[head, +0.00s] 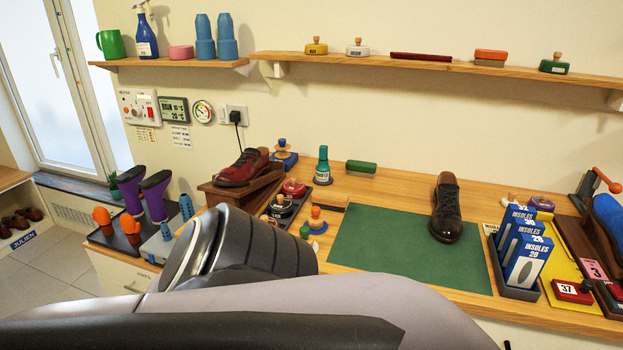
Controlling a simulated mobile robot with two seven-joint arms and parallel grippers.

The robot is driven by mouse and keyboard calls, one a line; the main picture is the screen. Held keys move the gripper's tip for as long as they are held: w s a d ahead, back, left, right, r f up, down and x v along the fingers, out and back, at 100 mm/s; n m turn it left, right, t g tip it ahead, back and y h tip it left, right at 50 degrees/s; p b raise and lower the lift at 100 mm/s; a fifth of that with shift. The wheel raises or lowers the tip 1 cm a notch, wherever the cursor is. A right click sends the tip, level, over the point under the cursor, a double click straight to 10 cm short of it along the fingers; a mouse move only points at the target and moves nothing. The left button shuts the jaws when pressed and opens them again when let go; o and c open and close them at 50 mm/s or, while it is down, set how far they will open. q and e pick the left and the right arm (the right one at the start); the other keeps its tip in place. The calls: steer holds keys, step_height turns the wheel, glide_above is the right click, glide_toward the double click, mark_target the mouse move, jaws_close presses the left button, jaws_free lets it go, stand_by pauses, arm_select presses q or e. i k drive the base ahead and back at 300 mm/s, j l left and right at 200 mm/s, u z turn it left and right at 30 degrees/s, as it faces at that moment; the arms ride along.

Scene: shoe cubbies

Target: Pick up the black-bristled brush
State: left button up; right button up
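No brush can be made out for certain as the black-bristled one. A green block (361,167), perhaps a brush, lies at the back of the wooden bench (400,188) against the wall; its underside looks dark. A thin dark strip (331,207) lies at the left edge of the green mat, too small to identify. On the upper shelf is an orange block with a greyish lower half (490,57), perhaps also a brush. One of my arms fills the foreground and hides part of the bench's front left. Neither gripper shows.
A black shoe (446,209) stands on the green mat (385,248). A red-brown shoe (241,168) sits on a wooden stand at left, near several tins. Insole boxes (527,256) stand in a dark tray at right. Most of the mat is clear.

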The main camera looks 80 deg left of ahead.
mark_target(334, 201)
steer(key=u, duration=1.3)
